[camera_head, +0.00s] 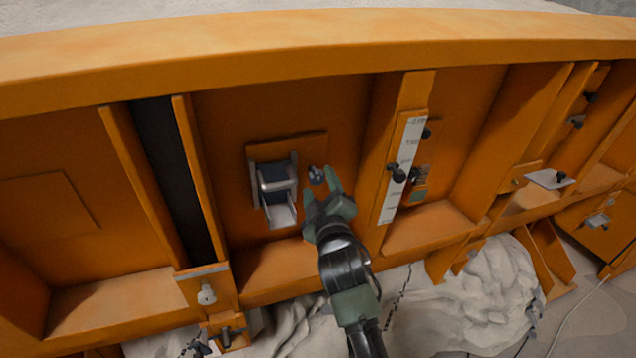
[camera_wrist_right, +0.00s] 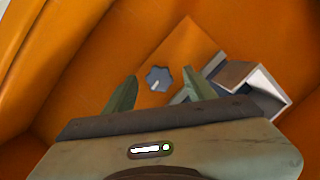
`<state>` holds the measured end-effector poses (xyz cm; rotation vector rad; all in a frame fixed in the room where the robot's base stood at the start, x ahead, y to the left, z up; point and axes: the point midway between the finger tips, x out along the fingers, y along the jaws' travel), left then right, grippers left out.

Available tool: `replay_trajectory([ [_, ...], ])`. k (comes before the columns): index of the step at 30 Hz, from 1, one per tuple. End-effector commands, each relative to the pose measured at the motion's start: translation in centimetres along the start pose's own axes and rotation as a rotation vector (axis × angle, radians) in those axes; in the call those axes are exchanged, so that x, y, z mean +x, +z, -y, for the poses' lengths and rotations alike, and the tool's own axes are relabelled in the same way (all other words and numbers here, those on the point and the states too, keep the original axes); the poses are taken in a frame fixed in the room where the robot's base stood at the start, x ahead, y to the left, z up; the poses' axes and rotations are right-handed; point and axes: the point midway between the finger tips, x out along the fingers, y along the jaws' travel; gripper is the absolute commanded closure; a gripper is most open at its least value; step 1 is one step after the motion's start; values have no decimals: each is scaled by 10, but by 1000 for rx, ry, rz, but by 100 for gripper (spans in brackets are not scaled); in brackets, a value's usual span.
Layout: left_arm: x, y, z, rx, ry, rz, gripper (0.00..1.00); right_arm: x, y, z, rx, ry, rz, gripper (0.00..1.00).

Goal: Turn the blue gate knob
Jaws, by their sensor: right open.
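The gate knob (camera_head: 316,175) is a small, lobed, blue-grey knob on an orange plate, just right of a grey metal gate chute (camera_head: 278,190) in the head view. In the right wrist view the knob (camera_wrist_right: 158,79) shows a pale pointer line and lies beyond the fingertips, between them in the picture. My right gripper (camera_head: 327,190) is open, with its fingers pointing at the knob. In the right wrist view its two green fingers (camera_wrist_right: 160,88) stand apart with nothing between them; I cannot tell the exact gap to the knob. My left gripper is not in view.
The gate chute (camera_wrist_right: 262,90) sticks out close beside one finger in the wrist view. An orange rib with a white scale (camera_head: 402,165) and a black knob (camera_head: 397,173) stands to the right. White sand heaps (camera_head: 480,295) lie below the orange wall.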

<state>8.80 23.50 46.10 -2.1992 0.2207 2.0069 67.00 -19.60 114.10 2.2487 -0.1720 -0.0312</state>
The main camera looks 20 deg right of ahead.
Motion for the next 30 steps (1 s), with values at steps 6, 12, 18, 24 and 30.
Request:
replay_trajectory([
  [6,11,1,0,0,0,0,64,-37,2,3,0,-1,0,45],
  [12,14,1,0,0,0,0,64,-52,1,1,1,-1,0,45],
  [18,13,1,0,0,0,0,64,-52,0,1,1,-1,0,45],
  [24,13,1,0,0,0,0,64,-52,1,1,1,-1,1,45],
  [30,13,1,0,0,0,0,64,-72,35,24,68,-89,89,45],
])
